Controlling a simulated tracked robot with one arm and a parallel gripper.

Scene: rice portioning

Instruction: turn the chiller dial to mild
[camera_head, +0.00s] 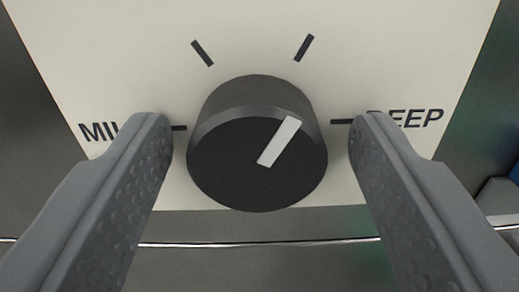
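The chiller dial (240,178) is a round black knob in the middle of the view. Its white pointer (279,142) slants up and to the right, toward the upper right tick mark. The word MILD, partly covered by my left finger, is at the left of the panel, and DEEP (425,118) is at the right, partly behind my right finger. My gripper (261,135) is open, with one grey finger on each side of the dial. Gaps show between both fingers and the knob.
The dial sits on a cream panel (130,50) with black tick marks around it. A grey metal surface (260,265) with a thin bright edge lies below the panel. A blue object is partly visible at the far right edge.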

